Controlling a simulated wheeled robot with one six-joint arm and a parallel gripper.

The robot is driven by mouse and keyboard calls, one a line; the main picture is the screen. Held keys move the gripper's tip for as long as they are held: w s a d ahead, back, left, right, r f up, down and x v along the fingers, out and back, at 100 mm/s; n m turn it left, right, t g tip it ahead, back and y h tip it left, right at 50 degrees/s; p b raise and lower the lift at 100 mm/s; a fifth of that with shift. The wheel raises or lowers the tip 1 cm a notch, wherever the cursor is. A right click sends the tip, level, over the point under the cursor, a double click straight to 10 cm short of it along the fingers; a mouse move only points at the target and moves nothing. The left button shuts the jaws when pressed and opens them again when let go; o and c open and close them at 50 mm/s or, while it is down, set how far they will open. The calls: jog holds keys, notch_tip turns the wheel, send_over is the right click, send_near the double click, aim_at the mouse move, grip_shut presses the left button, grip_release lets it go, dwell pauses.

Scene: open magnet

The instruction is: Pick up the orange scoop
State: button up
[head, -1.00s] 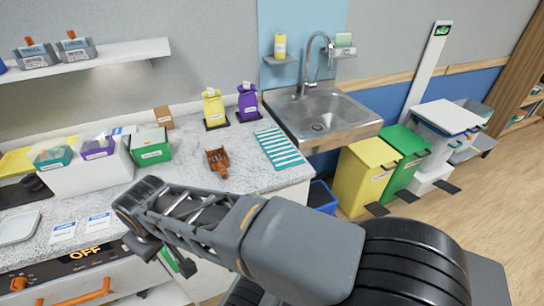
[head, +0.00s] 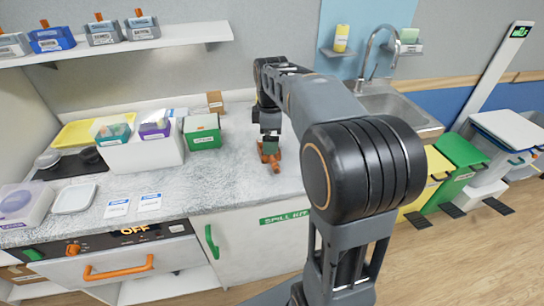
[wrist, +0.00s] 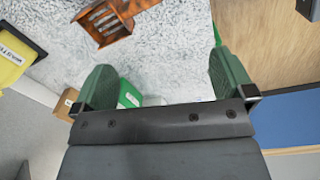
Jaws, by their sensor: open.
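The orange scoop (head: 273,159) lies on the speckled counter, right of the green box. In the wrist view the scoop (wrist: 107,20) shows at the upper left, cut by the top edge, with its open brown frame visible. My gripper (head: 270,144) is over the counter at the scoop in the head view, partly covering it. In the wrist view my gripper (wrist: 163,72) has its two green fingers wide apart with nothing between them. The scoop lies beyond the fingertips, nearer the left finger.
A green box (head: 202,131) and a white bin (head: 150,153) stand on the counter to the left. A small cardboard box (head: 215,102) is behind. A yellow object with a label (wrist: 9,67) shows at the left of the wrist view. The counter (head: 228,180) in front is clear.

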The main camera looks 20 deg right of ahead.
jog(key=w+d+f+n, duration=0.1)
jog(key=w+d+n, duration=0.1)
jog(key=w+n, duration=0.1)
send_over(274, 161)
jog(key=shift+g, duration=0.3)
notch_tip(274, 161, down, 7)
jog(key=shift+s+r, duration=0.1)
jog(key=shift+r, duration=0.05)
jog(key=shift+f, duration=3.2)
jog(key=shift+c, duration=0.3)
jog(key=c, duration=0.7)
